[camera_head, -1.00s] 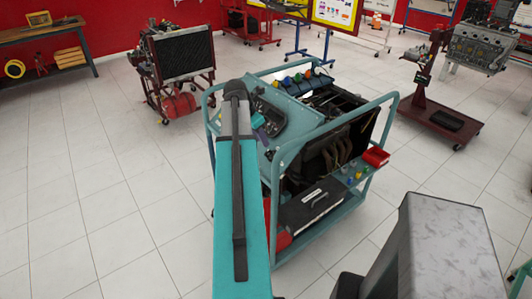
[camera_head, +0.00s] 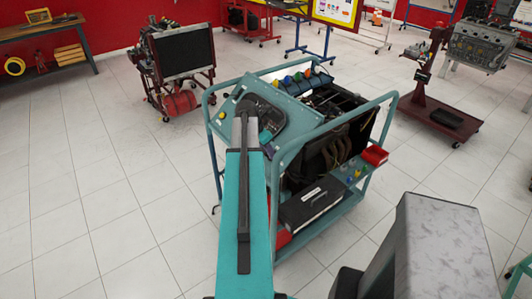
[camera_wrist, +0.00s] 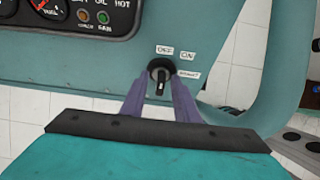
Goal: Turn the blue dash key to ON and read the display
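In the wrist view the dash key (camera_wrist: 160,73) is a dark, round key switch with a grip pointing roughly downward; it looks black, not blue. Labels OFF, ON and one partly covered label surround it on the teal panel (camera_wrist: 225,38). My gripper (camera_wrist: 160,88) has its two purple fingers apart, one on each side of the key. I cannot tell whether they touch it. The dark instrument cluster (camera_wrist: 75,17) with a gauge and lamps is cut off at the upper left. It also shows in the head view (camera_head: 270,113); there my arm hides the key.
The engine trainer's teal tube frame (camera_head: 212,150) stands around the panel, and a curved tube (camera_wrist: 278,75) is close on the right in the wrist view. A red tray (camera_head: 375,156) sits at its right side. Open tiled floor (camera_head: 110,190) lies to the left.

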